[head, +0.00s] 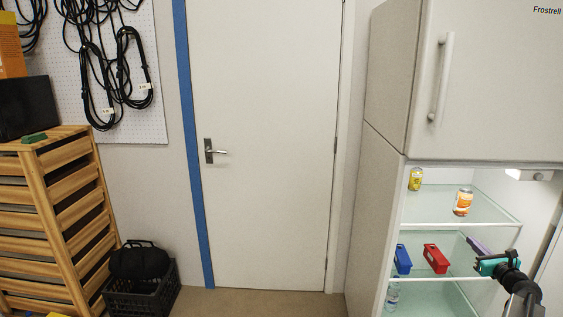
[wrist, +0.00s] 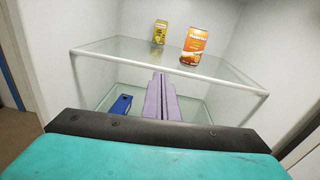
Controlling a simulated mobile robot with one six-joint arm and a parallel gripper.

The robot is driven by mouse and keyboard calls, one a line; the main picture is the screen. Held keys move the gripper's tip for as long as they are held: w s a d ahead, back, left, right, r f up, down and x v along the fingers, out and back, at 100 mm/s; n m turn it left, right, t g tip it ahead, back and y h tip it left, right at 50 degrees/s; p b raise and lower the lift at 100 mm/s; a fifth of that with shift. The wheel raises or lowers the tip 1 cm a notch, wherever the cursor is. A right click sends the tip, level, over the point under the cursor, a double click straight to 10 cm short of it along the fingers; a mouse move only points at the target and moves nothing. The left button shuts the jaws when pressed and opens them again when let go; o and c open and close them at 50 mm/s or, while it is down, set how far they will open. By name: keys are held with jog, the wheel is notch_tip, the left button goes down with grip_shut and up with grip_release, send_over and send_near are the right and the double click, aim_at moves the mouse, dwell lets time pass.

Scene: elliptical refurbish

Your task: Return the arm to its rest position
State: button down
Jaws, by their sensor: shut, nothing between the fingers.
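My gripper (head: 470,239) is at the right of the head view, at the open lower compartment of the fridge. Its body is teal and its purple fingers point inward, at about the height of the middle shelf. In the wrist view the fingers (wrist: 158,80) are together with nothing between them. The fingertips appear just below the front edge of the upper shelf (wrist: 200,70). My arm comes in from the lower right corner of the head view.
The upper shelf holds a yellow can (head: 416,179) and an orange-labelled can (head: 463,202). Below stand a blue box (head: 402,260), a red box (head: 435,258) and a bottle (head: 392,295). A wooden slatted unit (head: 60,200) and black crate (head: 140,298) stand left. Floor before the door is clear.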

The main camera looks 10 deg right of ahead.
jog(key=w+a+f+n+g+y, duration=0.15)
jog(key=a+f+n, duration=0.25)
jog(key=a+f, duration=0.65)
jog(key=w+a+f+n+g+y, duration=0.1)
jog(key=a+f+n+g+y, duration=0.35)
jog(key=a, duration=0.85)
jog(key=w+a+f+n+g+y, duration=0.1)
jog(key=a+f+n, duration=0.4)
jog(key=a+f, duration=0.7)
jog(key=s+a+f+n+g+y, duration=0.1)
jog(key=s+a+f+n+g, duration=0.45)
jog(key=s+a+f, duration=0.6)
jog(key=s+a+f+n+g, duration=0.4)
jog(key=s+a+f+n, duration=0.3)
jog(key=a, duration=0.7)
jog(key=s+a+f+n+g+h, duration=0.1)
jog(key=s+n, duration=0.4)
jog(key=s, duration=0.6)
jog(key=s+a+f+n+g+h, duration=0.2)
jog(key=s+n+g+h, duration=0.2)
jog(key=s, duration=0.8)
jog(key=shift+a+f+n+g, duration=0.25)
jog(key=shift+n+g, duration=0.3)
jog(key=shift+n, duration=0.55)
